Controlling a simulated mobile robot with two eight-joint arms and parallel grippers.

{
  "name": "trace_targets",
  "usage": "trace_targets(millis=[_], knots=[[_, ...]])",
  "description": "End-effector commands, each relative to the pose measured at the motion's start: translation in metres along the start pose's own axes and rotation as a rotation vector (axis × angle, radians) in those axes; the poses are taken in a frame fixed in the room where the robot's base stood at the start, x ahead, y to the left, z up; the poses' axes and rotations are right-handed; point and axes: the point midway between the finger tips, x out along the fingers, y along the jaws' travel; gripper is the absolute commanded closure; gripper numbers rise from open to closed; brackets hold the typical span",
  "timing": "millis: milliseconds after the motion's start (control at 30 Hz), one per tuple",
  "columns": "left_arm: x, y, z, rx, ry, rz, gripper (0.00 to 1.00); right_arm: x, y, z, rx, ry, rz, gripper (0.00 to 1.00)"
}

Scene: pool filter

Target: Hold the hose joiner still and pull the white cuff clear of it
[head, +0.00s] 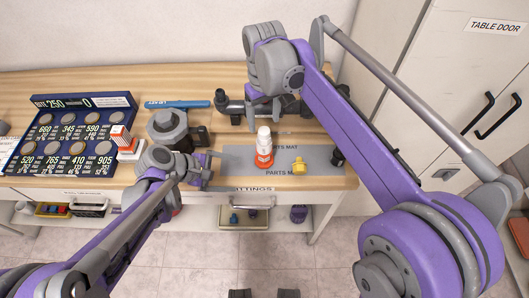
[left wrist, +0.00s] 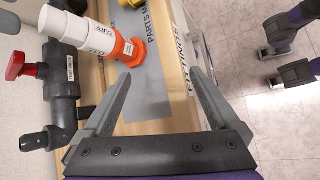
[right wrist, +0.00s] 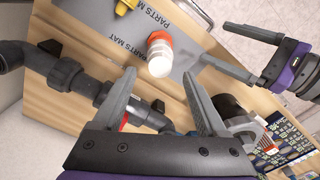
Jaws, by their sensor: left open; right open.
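The white cuff (head: 264,137) sits on top of the orange hose joiner (head: 264,157), which stands upright on the grey parts mat. In the left wrist view the cuff (left wrist: 75,29) and joiner (left wrist: 131,50) lie left of and beyond my fingers. My left gripper (left wrist: 167,75) is open and empty, left of the joiner and low over the bench. My right gripper (right wrist: 160,76) is open and empty, above and behind the cuff. Neither touches them.
A yellow fitting (head: 298,166) stands right of the joiner on the parts mat (head: 235,160). Dark grey pipework (head: 232,106) with a red handle (left wrist: 20,65) runs behind. A round grey pump (head: 167,127) and a blue price board (head: 75,155) stand left. The mat's front is clear.

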Motion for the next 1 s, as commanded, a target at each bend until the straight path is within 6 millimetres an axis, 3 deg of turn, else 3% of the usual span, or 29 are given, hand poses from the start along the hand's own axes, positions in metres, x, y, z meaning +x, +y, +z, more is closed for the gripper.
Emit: trace_targets(millis=[200, 400, 733, 1000], knots=[[0.017, 0.028, -0.016, -0.344, -0.229, 0.064, 0.05, 0.0, 0.0, 0.0, 0.0, 0.0, 0.0, 0.25], [0.022, 0.039, -0.027, -0.557, -0.403, 0.078, 0.05, 0.0, 0.0, 0.0, 0.0, 0.0, 0.0, 0.25], [0.029, 0.044, -0.029, -0.654, -0.493, 0.073, 0.05, 0.0, 0.0, 0.0, 0.0, 0.0, 0.0, 0.25], [0.06, 0.052, -0.013, -0.651, -0.492, 0.072, 0.05, 0.0, 0.0, 0.0, 0.0, 0.0, 0.0, 0.25]])
